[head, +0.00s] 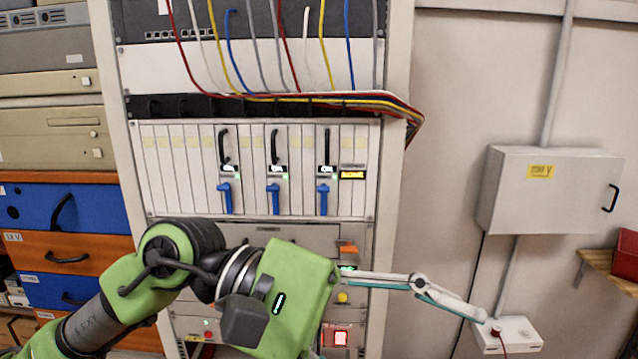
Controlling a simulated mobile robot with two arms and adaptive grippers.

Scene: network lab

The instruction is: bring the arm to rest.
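My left arm comes in from the lower left, and its green wrist block hangs in front of the lower part of the rack (397,130). My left gripper (402,338) looks open and holds nothing that I can see. One thin white and teal finger reaches right, its tip overlapping the edge of a small white box (515,337) in the picture; I cannot tell whether they touch. Only a sliver of the other finger shows below the wrist block, at the bottom edge. My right gripper is not in view.
Blue levers (274,198) and black handles line the rack's modules. Coloured cables (300,97) run above. Drawers (62,250) stand left. A grey wall cabinet (548,190) and a wooden shelf (610,270) with a red box (626,262) are right. Bare wall lies between rack and cabinet.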

